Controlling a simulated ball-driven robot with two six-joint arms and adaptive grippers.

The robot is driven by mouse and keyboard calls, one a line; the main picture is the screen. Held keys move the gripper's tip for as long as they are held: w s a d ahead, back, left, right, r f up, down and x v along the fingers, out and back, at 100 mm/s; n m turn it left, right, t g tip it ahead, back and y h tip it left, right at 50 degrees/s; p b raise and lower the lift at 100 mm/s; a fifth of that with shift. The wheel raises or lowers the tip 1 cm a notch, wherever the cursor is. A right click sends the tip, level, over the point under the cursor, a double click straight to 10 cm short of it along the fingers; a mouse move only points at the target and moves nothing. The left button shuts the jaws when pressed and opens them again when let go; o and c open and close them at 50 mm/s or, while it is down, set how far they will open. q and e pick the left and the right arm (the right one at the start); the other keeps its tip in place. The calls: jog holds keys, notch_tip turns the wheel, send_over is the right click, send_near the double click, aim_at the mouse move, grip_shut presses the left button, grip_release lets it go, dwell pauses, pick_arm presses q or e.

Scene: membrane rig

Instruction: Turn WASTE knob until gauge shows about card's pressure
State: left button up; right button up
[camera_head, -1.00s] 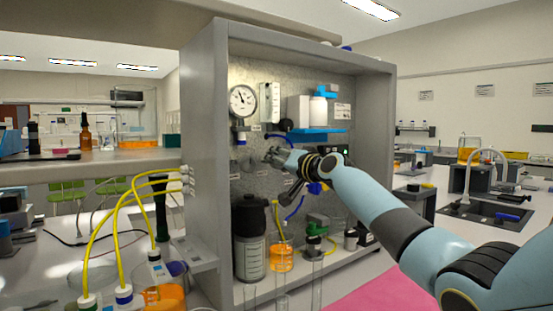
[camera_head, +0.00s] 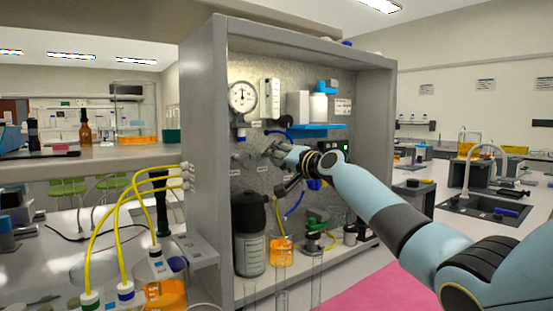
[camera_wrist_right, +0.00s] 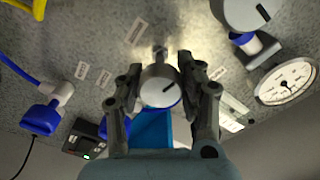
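My right gripper (camera_head: 271,151) is at the back panel of the grey rig (camera_head: 205,120). In the right wrist view its two fingers (camera_wrist_right: 160,75) straddle a round grey knob (camera_wrist_right: 160,88) with a dark pointer line and appear closed on its sides. The knob's label is too small to read. A second grey knob (camera_wrist_right: 248,12) is apart from the fingers; it shows left of the gripper in the head view (camera_head: 240,161). The round white gauge (camera_head: 242,96) hangs above, its needle pointing roughly upward; it also shows in the wrist view (camera_wrist_right: 287,82). My left gripper is not visible.
A white printed card (camera_head: 342,107) is on the panel at right. A blue shelf (camera_head: 318,127) holds white containers. A dark bottle (camera_head: 249,235) and an orange-filled beaker (camera_head: 281,250) stand below. Yellow tubes (camera_head: 122,225) loop outside the left wall.

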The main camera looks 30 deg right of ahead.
jog(key=o, duration=0.4)
jog(key=s+d, duration=0.1)
jog(key=s, duration=1.1)
jog(key=shift+d, duration=0.35)
jog(key=shift+w, duration=0.1)
dwell(2.0)
